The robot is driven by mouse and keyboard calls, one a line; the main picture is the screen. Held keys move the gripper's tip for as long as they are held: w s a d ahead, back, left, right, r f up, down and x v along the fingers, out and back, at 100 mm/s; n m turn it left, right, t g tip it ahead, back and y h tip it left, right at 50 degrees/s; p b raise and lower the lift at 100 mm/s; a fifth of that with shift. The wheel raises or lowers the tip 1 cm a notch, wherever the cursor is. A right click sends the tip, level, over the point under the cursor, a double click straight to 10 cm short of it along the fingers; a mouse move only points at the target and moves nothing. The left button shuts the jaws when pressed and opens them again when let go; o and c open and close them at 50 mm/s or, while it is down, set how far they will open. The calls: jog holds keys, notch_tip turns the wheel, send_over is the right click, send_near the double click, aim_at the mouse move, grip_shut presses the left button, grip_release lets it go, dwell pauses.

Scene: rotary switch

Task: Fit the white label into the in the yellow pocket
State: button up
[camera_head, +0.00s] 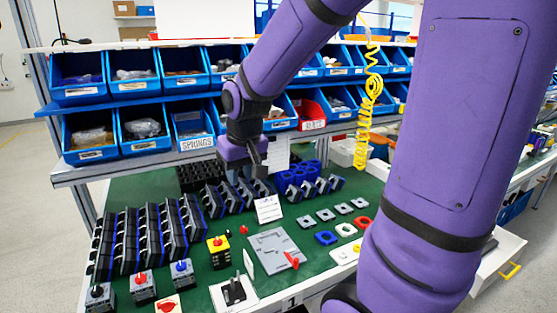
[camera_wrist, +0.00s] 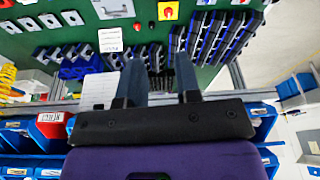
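A yellow-and-black block with a red knob (camera_head: 219,247) stands on the green table left of centre. Its yellow top also shows at the upper edge of the wrist view (camera_wrist: 167,11). I cannot make out a pocket in it. A white card with small print (camera_head: 268,209) rests on the table behind it; it shows in the wrist view (camera_wrist: 110,39). A thin plain white piece (camera_head: 248,261) stands right of the yellow block. I cannot tell which white piece is the label. My gripper (camera_wrist: 160,62) is open and empty, above the back of the table, apart from these things.
Rows of black-and-blue modules (camera_head: 150,238) fill the left. A grey plate with a red handle (camera_head: 272,250) lies at centre, with small coloured frames (camera_head: 326,238) to its right. Blue bins (camera_head: 91,134) line shelves behind. A white sheet (camera_head: 278,155) hangs near my gripper.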

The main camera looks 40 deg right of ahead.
jog(key=s+a+r+t, duration=0.1)
jog(key=s+r, duration=0.3)
jog(key=s, duration=0.3)
jog(key=s+a+r+n+t, duration=0.1)
jog(key=s+a+r, duration=0.1)
jog(key=s+r, duration=0.3)
jog(key=s, duration=0.3)
jog(key=shift+s+a+r+n, duration=0.2)
jog(key=shift+r+n, duration=0.1)
jog(key=shift+o, duration=0.5)
jog(key=shift+s, duration=0.5)
jog(key=m+g, duration=0.3)
send_over(248, 265)
jog(key=s, duration=0.1)
notch_tip(248, 265, down, 35)
jog(key=shift+w+d+f, duration=0.1)
jog(key=shift+w+f, duration=0.1)
jog(key=shift+f, duration=1.75)
jog(key=shift+w+d+f, duration=0.1)
jog(key=shift+w+f, duration=0.15)
jog(key=shift+f, duration=1.65)
jog(key=shift+w+f, duration=0.2)
jog(key=shift+f, duration=1.75)
